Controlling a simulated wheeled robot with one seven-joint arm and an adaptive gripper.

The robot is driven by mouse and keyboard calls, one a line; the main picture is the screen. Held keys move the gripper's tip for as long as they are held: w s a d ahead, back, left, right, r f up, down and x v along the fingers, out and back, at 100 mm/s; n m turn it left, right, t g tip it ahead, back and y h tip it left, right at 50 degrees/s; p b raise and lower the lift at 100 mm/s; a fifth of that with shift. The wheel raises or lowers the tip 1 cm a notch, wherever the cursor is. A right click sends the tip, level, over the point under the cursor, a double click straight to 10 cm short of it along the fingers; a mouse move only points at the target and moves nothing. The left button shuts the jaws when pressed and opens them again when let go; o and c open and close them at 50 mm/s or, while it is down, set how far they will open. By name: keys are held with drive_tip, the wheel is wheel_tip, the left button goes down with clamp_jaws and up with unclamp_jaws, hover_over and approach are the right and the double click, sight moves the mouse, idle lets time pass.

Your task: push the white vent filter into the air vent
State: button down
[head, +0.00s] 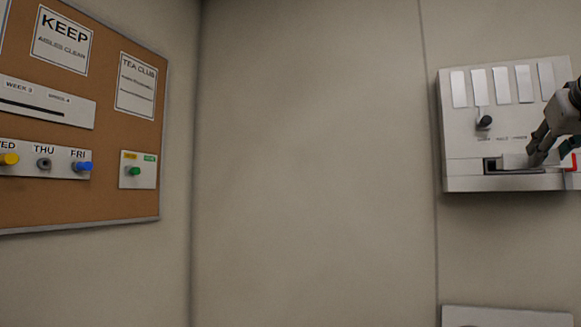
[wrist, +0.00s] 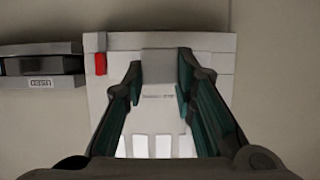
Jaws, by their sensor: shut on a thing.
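My gripper (head: 538,150) is at the lower part of a white wall panel (head: 450,130) at the right of the head view. In the wrist view my gripper (wrist: 160,72) has its two fingers on either side of a plain grey block (wrist: 157,62) and is shut on it. In the head view a pale block (head: 513,161) shows at the fingertips, beside a small dark opening (head: 490,165) in a recess. I cannot tell for sure whether this block is the white vent filter, or whether the opening is the air vent.
The panel has several pale strips along its top and a black knob (head: 485,122). A red piece (wrist: 100,62) sits near its edge. A dark-fronted unit (wrist: 40,65) is beside it in the wrist view. A cork board (head: 90,115) hangs at left; the wall between is bare.

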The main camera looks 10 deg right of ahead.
sight(526, 156)
drive_tip(key=shift+w+d, duration=0.5)
drive_tip(key=shift+w, duration=0.3)
drive_tip(key=shift+w+d, duration=0.45)
drive_tip(key=shift+w, duration=0.35)
drive_tip(key=shift+w+d+p, duration=0.5)
drive_tip(key=shift+w+p, duration=0.1)
drive_tip(key=shift+w, duration=0.25)
drive_tip(key=shift+w+d+p, duration=0.5)
drive_tip(key=shift+w+p, duration=0.1)
drive_tip(key=shift+w, duration=0.2)
drive_tip(key=shift+w+d+p, duration=0.5)
drive_tip(key=shift+w+p, duration=0.1)
drive_tip(key=shift+w, duration=0.25)
idle(3.9)
